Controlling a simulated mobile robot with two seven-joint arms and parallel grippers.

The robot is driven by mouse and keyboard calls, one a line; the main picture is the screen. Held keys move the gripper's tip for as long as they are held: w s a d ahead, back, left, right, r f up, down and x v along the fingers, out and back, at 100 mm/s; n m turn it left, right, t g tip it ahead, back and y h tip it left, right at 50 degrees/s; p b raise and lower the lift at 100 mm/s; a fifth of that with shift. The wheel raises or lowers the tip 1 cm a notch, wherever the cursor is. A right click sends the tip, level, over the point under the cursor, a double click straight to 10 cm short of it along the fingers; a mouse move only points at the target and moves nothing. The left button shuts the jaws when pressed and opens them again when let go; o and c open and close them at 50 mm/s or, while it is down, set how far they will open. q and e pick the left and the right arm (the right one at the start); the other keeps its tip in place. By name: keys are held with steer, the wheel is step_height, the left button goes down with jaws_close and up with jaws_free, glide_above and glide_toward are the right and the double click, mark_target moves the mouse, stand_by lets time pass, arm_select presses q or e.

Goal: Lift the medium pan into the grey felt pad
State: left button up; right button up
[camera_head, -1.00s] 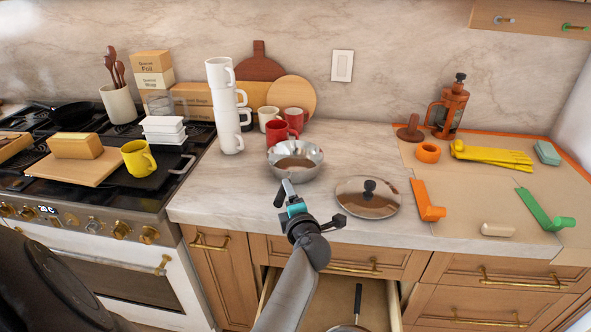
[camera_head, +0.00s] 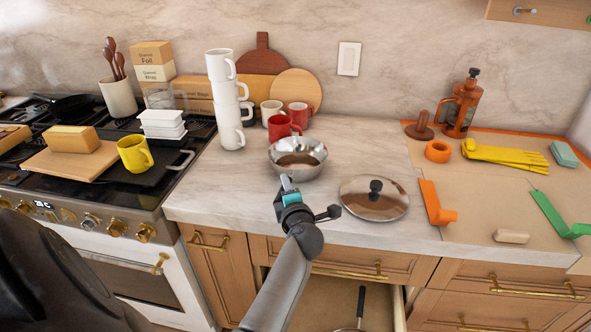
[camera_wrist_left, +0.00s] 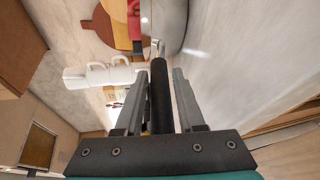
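A shiny steel pan (camera_head: 297,172) stands at the front of the marble counter, its handle towards me. My left gripper (camera_head: 287,186) is at this handle. In the left wrist view the black handle (camera_wrist_left: 161,100) runs between the two fingers (camera_wrist_left: 168,75), which lie close along both sides, and the steel pan wall (camera_wrist_left: 168,22) is just beyond. The pan appears to rest on the counter; any small gap beneath it cannot be told. I cannot make out a grey felt pad. My right gripper is not in view.
A glass lid (camera_head: 374,205) lies right of the pan. Red mugs (camera_head: 280,128) and a white mug stack (camera_head: 229,120) stand behind. Below, an open drawer (camera_head: 318,300) holds another pan's black handle (camera_head: 361,302). An orange utensil (camera_head: 433,203) lies farther right.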

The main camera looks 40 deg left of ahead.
arm_select(q)
jaws_close()
stand_by(0.8)
steer(key=shift+w+r, duration=0.15)
steer(key=shift+r, duration=0.1)
